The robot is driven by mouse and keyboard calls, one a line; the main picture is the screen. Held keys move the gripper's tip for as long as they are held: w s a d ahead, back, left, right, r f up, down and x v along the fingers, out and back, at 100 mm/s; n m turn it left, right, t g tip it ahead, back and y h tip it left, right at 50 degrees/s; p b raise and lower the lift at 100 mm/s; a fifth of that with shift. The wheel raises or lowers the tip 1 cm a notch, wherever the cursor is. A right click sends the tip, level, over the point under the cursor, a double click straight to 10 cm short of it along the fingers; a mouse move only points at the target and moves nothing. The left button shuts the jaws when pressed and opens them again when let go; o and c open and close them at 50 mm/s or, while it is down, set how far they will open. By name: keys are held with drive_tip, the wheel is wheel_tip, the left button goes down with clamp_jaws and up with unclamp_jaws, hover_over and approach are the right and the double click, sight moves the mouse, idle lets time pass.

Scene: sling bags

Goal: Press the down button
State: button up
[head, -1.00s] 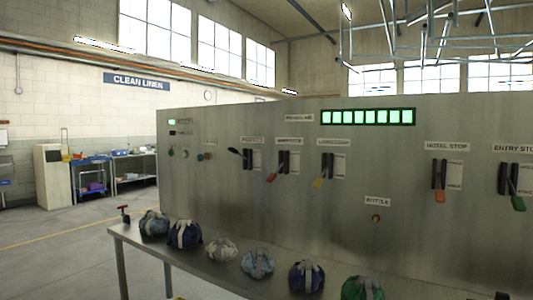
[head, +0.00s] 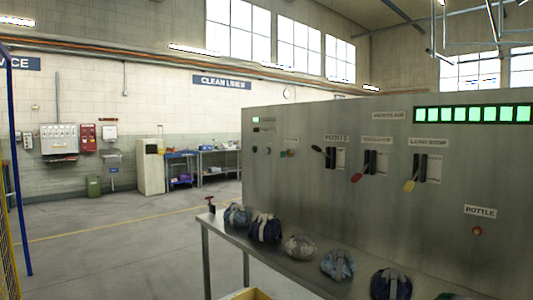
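I cannot make out a button marked down in the head view. The large grey metal panel (head: 340,190) fills the right side. It carries small round controls near its upper left corner, including a green-and-orange one (head: 288,153) under a small label I cannot read. A red round button (head: 477,231) sits low on the right under a label reading BOTTLE. My gripper is not in view.
A metal table (head: 225,232) along the panel's front holds several tied bags (head: 299,246). A yellow-edged box (head: 250,294) is at the bottom. Open floor (head: 120,240) lies to the left, with a blue post (head: 18,160) at the far left. Wall boxes and shelves stand behind.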

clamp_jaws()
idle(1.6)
